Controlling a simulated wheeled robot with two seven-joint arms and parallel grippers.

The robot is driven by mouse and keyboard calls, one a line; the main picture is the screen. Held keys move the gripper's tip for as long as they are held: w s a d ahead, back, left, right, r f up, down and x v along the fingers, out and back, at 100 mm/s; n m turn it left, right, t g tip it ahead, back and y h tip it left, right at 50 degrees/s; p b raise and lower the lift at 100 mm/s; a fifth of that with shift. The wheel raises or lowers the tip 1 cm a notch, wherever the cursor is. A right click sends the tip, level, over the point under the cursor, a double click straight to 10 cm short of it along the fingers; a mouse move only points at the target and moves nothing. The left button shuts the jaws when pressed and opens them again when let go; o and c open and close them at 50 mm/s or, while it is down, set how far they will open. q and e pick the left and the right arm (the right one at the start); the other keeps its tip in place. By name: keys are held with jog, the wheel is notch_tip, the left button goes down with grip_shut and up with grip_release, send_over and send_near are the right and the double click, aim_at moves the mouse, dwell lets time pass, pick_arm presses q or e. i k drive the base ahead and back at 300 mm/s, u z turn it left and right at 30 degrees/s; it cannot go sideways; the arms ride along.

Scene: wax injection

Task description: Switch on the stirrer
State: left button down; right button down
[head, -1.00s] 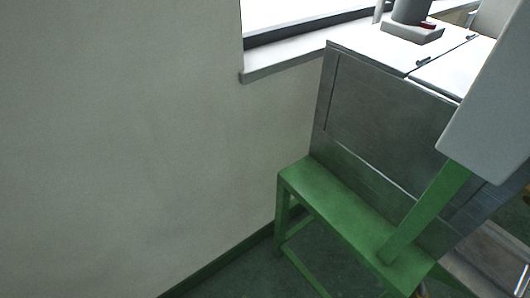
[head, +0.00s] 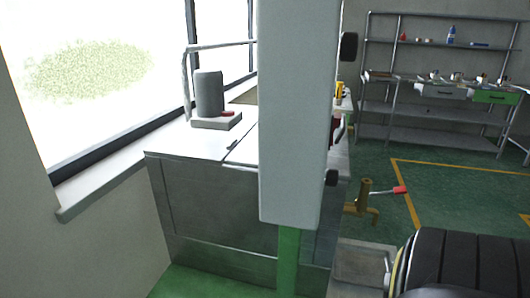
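A grey upright cylinder on a square base (head: 209,95), which looks like the stirrer's motor, stands on the lid of a metal tank (head: 210,205). A small red part (head: 228,113), perhaps its switch, sits on the front right of the base; its on or off state cannot be told. A tall pale box (head: 290,120) on a green post (head: 288,262) stands in front of the tank and hides part of its right side. Dark knobs (head: 349,46) show on the box's right edge. Neither of my grippers is in view.
A large black ribbed round thing (head: 455,268) fills the lower right corner. A brass-coloured valve with a red-tipped handle (head: 366,196) is right of the tank. Metal shelving (head: 430,110) stands at the back right. Green floor (head: 375,160) lies open before it.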

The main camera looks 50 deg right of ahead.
aim_at(337, 117)
jog(key=u, duration=0.25)
jog(key=k, duration=0.15)
jog(key=z, duration=1.95)
jog(key=k, duration=0.5)
jog(key=u, duration=0.35)
jog(key=i, duration=0.65)
jog(key=z, duration=0.35)
